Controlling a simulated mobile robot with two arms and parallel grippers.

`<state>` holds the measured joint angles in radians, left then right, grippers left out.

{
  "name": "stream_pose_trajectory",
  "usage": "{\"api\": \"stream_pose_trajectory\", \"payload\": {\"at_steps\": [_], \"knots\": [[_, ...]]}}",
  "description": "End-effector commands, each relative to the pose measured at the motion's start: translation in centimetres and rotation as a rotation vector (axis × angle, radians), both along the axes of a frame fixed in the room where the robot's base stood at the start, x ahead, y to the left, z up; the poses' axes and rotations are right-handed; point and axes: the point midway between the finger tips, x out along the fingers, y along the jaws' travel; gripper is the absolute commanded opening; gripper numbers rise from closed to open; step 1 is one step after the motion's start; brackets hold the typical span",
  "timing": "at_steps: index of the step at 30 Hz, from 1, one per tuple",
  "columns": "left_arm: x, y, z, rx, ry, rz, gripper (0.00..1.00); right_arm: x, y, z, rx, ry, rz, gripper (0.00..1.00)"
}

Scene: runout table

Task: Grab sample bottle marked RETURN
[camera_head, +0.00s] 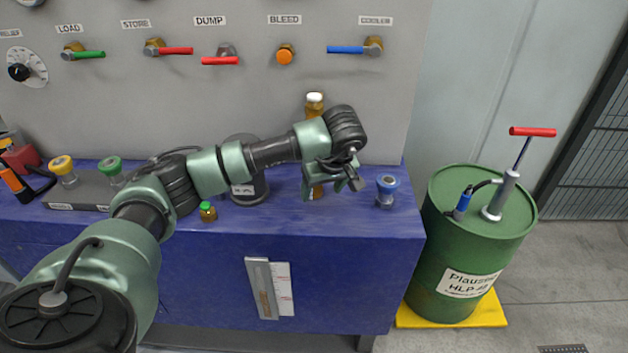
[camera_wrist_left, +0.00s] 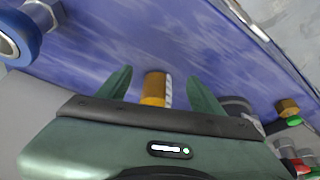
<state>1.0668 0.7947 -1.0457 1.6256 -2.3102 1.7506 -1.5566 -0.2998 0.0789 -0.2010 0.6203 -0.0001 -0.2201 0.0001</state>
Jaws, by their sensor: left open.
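An amber sample bottle with a white cap (camera_head: 315,100) stands upright on the blue table, behind my left arm. Its middle is hidden by the arm. My left gripper (camera_head: 325,187) is open in front of it. In the left wrist view an amber bottle (camera_wrist_left: 154,88) with a white label strip shows between the two spread green fingers (camera_wrist_left: 160,76), with a gap on both sides. I cannot read its marking.
A blue-ringed fitting (camera_head: 387,190) stands close to the right of the gripper. A dark cylindrical container (camera_head: 246,187) stands to the left, partly behind the arm. The grey valve panel (camera_head: 250,110) rises behind. A green drum (camera_head: 450,220) stands beyond the table's right edge.

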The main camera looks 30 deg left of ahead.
Motion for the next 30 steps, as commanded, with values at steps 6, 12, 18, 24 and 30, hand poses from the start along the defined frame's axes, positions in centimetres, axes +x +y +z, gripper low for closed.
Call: {"api": "stream_pose_trajectory", "payload": {"at_steps": [6,12,18,24,30], "knots": [[1.5,2.3,0.1,0.0,0.0,0.007,0.66,0.0,0.1,0.7,0.001,0.0,0.0,0.36],[2.7,3.9,-1.8,-0.001,0.004,0.002,0.66,0.0,0.1,1.0,0.001,0.0,0.0,0.36],[3.1,4.2,-2.8,-0.001,0.0,0.0,0.66,0.0,0.1,1.1,0.001,0.0,-0.001,0.36],[3.0,4.2,-2.8,-0.001,-0.001,0.0,0.58,0.0,0.1,1.0,0.001,0.0,-0.001,0.36],[3.0,4.2,-2.8,-0.001,-0.001,0.0,0.02,0.0,0.0,1.0,0.0,0.0,-0.001,0.36]]}}
